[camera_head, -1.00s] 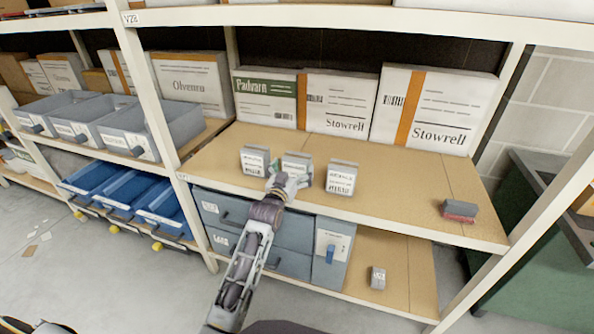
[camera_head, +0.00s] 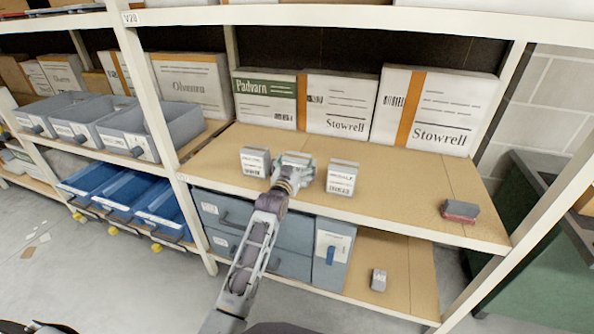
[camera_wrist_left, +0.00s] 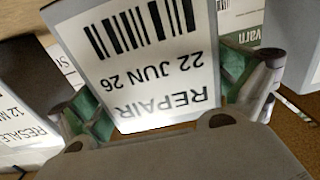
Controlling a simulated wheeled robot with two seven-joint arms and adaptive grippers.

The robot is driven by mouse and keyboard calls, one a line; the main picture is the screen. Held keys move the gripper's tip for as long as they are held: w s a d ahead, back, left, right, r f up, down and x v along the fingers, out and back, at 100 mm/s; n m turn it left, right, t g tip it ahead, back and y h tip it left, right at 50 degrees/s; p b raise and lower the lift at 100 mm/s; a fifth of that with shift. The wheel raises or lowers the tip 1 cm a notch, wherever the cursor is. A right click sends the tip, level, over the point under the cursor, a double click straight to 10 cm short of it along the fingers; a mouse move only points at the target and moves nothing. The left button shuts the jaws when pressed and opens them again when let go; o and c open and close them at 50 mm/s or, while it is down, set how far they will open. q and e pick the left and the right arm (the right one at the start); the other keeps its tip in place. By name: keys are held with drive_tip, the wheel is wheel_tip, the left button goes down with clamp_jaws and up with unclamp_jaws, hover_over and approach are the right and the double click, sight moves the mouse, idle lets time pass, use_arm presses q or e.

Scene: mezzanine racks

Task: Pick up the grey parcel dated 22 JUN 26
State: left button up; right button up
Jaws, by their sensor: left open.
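The grey parcel dated 22 JUN 26 (camera_wrist_left: 150,60) fills the middle of the left wrist view, with its white REPAIR label upside down. In the head view it is the middle of three small parcels on the shelf, mostly hidden behind my left gripper (camera_head: 292,170). My left gripper is open, with its green-padded fingers on either side of the parcel. I cannot tell whether the pads touch it. My right gripper is not in view.
Similar parcels stand close on the left (camera_head: 255,162) and right (camera_head: 342,178); a RESALE label (camera_wrist_left: 22,125) shows in the wrist view. A grey and red block (camera_head: 459,211) lies on the shelf (camera_head: 400,200). Large white boxes (camera_head: 437,110) stand behind.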

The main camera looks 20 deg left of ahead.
use_arm(q)
drive_tip(key=shift+c, duration=0.4)
drive_tip(key=c, duration=1)
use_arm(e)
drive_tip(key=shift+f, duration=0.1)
use_arm(q)
drive_tip(key=shift+r, duration=0.15)
drive_tip(key=shift+r, duration=0.4)
wheel_tip(320, 180, up, 9)
drive_tip(key=shift+f+p, duration=0.1)
drive_tip(key=shift+p, duration=0.95)
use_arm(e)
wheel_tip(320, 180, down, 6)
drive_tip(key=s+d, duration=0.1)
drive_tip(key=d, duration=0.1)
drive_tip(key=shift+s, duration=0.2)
